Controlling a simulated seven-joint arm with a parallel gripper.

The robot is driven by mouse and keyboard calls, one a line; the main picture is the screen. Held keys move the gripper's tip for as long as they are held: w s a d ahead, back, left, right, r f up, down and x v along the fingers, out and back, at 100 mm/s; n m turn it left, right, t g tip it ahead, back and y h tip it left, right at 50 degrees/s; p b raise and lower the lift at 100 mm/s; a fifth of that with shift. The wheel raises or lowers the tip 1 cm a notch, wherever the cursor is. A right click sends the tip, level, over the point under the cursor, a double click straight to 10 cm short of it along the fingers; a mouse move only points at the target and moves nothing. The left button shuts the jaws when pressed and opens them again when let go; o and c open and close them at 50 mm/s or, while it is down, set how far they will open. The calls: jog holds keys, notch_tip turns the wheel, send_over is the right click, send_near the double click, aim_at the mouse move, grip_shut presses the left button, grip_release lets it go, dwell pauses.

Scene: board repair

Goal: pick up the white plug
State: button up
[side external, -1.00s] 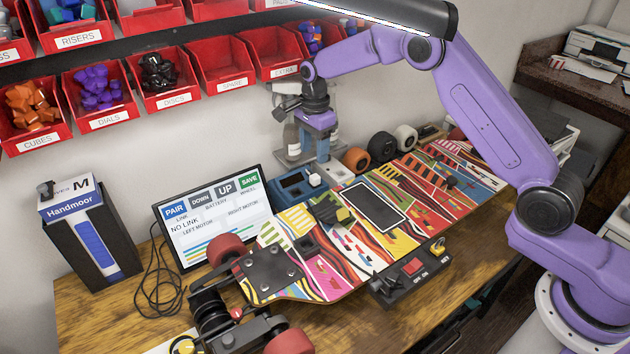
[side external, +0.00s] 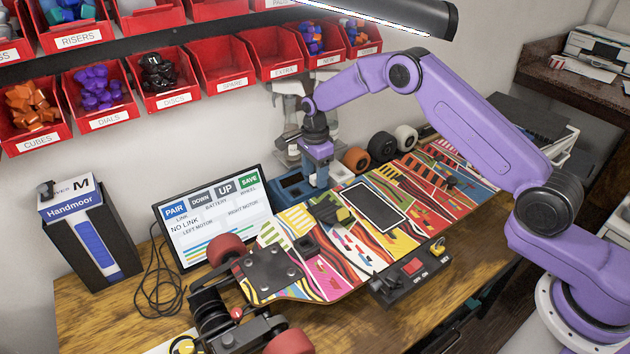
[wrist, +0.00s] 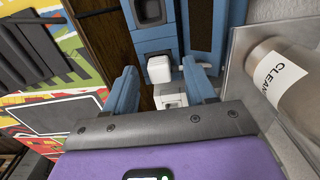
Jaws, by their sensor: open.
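The white plug (wrist: 159,69) is a small rounded white block. It sits in a blue tray (wrist: 154,45) in the wrist view. My gripper (wrist: 160,66) is open, with one blue finger on each side of the plug. Gaps show between plug and fingers, so it is not gripped. In the side view my gripper (side external: 318,182) points down over the blue tray (side external: 289,188), and the plug is hidden behind the fingers. How far the fingertips are above the tray floor I cannot tell.
A colourful skateboard deck (side external: 420,190) lies beside the tray. A clear bottle marked "CLEAN" (wrist: 285,85) stands close on the right in the wrist view. A screen (side external: 215,220) stands left of the tray. Red bins (side external: 222,65) hang on the wall above.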

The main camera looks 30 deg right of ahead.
aim_at(315, 176)
jog(key=shift+c, duration=0.3)
grip_shut()
jog(key=shift+r, duration=0.1)
jog(key=shift+r, duration=0.45)
notch_tip(315, 176, up, 2)
jog(key=shift+r, duration=0.15)
jog(key=s+d+r, duration=0.2)
jog(key=s+r, duration=0.7)
jog(key=s, duration=0.4)
jog(key=shift+s+d+r, duration=0.15)
jog(key=shift+s+r, duration=0.2)
jog(key=shift+s, duration=0.05)
